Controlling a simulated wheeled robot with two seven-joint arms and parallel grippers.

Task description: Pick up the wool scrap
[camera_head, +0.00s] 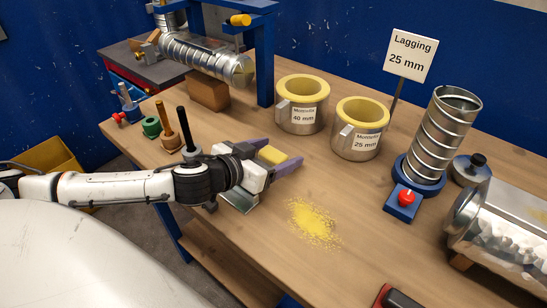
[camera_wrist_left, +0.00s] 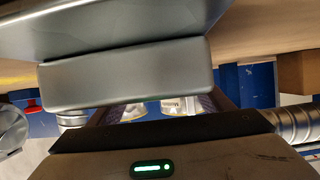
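The wool scrap (camera_head: 271,155) is a small yellow block, seen in the head view between the two purple-grey fingers of my left gripper (camera_head: 280,156). The fingers are spread apart about as wide as the scrap. I cannot tell whether they press on it, or whether it rests on the bench or is lifted. In the left wrist view the fingers (camera_wrist_left: 170,106) stand apart at the middle, and a grey bar hides much of the space around them; no scrap shows there. My right gripper is not in view.
Yellow crumbs (camera_head: 313,222) lie on the wooden bench (camera_head: 300,262). A grey metal piece (camera_head: 238,201) is below my gripper. Two yellow-lined jackets (camera_head: 357,143) stand behind, the spiral duct (camera_head: 440,135) to the right. Upright tools (camera_head: 184,130) stand left, close to my arm.

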